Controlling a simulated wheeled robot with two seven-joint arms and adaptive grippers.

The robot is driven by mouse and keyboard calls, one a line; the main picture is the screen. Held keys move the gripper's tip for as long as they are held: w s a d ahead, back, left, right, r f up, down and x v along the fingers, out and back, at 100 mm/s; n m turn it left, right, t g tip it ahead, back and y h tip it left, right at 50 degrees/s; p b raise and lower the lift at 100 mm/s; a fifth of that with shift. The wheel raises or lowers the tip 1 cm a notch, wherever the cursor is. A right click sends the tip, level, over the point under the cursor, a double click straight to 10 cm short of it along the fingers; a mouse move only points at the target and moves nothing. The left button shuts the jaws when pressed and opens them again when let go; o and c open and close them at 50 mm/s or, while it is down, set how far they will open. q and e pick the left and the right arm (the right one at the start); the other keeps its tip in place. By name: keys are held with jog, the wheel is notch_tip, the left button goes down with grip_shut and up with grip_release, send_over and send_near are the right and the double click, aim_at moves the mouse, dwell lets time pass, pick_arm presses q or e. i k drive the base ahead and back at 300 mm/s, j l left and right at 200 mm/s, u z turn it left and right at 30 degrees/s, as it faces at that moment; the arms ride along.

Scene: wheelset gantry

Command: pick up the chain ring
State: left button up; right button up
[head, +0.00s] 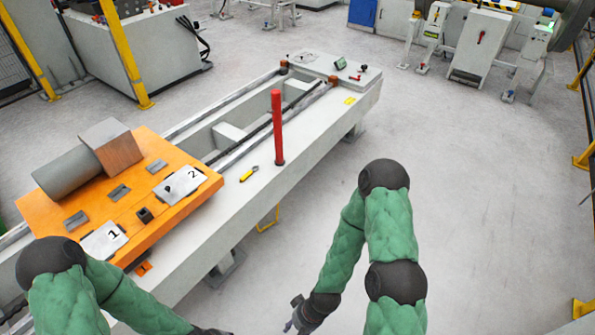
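I cannot make out a chain ring for certain. A thin yellow loop (268,219) hangs at the near side of the long grey bench, below its top. A small yellow and dark piece (249,173) lies on the bench top beside the red post. My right gripper (293,318) is low in the middle of the head view, over the floor, apart from the bench; its finger opening is too small to judge. My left gripper (212,331) is at the bottom edge, mostly cut off. Nothing is visibly held by either.
The grey bench (217,208) runs diagonally and carries an upright red post (277,128). On its near end is an orange plate (155,193) with a grey cylinder (70,177), a block (110,146) and cards marked 1 and 2.

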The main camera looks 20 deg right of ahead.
aim_at(250, 172)
jog(key=z, duration=0.2)
jog(key=u, duration=0.55)
jog(key=i+l+u, duration=0.15)
jog(key=l+u, duration=0.3)
jog(key=i+l+u, duration=0.15)
jog(key=l+u, duration=0.55)
jog(key=u, duration=0.15)
jog(key=l+u, duration=0.45)
jog(key=l, duration=0.45)
jog(key=k+l, duration=0.15)
jog(key=l, duration=0.35)
jog(key=l+u, duration=0.1)
jog(key=l, duration=0.35)
jog(key=k+l, duration=0.1)
jog(key=l, duration=0.4)
